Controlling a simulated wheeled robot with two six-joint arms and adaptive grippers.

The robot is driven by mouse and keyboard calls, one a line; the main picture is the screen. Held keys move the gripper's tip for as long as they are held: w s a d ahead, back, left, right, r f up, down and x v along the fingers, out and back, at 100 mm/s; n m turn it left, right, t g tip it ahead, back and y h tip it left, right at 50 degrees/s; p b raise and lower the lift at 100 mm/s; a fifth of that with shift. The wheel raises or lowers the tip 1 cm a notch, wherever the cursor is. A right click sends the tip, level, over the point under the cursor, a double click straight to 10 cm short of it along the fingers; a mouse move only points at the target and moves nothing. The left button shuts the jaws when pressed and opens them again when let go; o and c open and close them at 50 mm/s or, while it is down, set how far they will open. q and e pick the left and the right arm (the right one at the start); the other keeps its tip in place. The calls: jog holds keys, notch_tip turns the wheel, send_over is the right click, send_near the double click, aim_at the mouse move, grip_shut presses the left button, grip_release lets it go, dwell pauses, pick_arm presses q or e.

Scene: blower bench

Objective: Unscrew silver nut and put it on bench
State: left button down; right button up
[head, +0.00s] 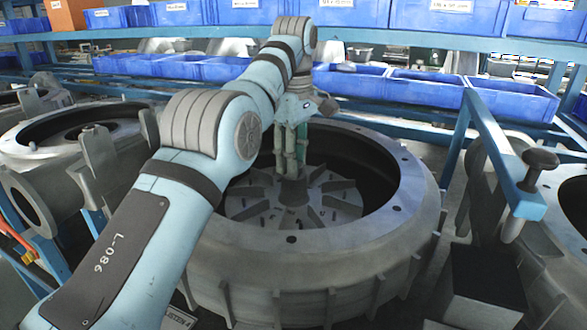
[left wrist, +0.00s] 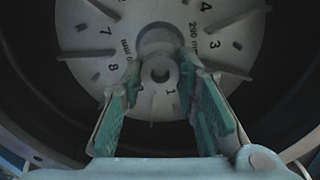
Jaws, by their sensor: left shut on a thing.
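The silver nut (left wrist: 160,74) shows in the left wrist view as a grey ring between my fingertips, near the hub (left wrist: 160,40) of the numbered impeller. In the head view my left gripper (head: 291,172) points straight down over the middle of the bladed impeller (head: 250,204), inside the round blower housing (head: 400,215). Its green-padded fingers (left wrist: 160,78) are shut on the nut. The fingers hide the nut in the head view. I cannot tell whether the nut still touches the shaft. My right gripper is not in view.
The housing's raised rim surrounds the impeller and my gripper. Blue bins (head: 510,98) stand on the shelf behind. A second housing (head: 30,135) is at the left. A blue frame with a dark knob (head: 540,158) stands at the right.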

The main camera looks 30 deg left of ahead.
pick_arm(q)
jog(key=n, duration=1)
jog(key=shift+n, duration=0.3)
jog(key=n, duration=0.5)
jog(key=c, duration=1.5)
grip_release()
jog(key=shift+d, duration=0.1)
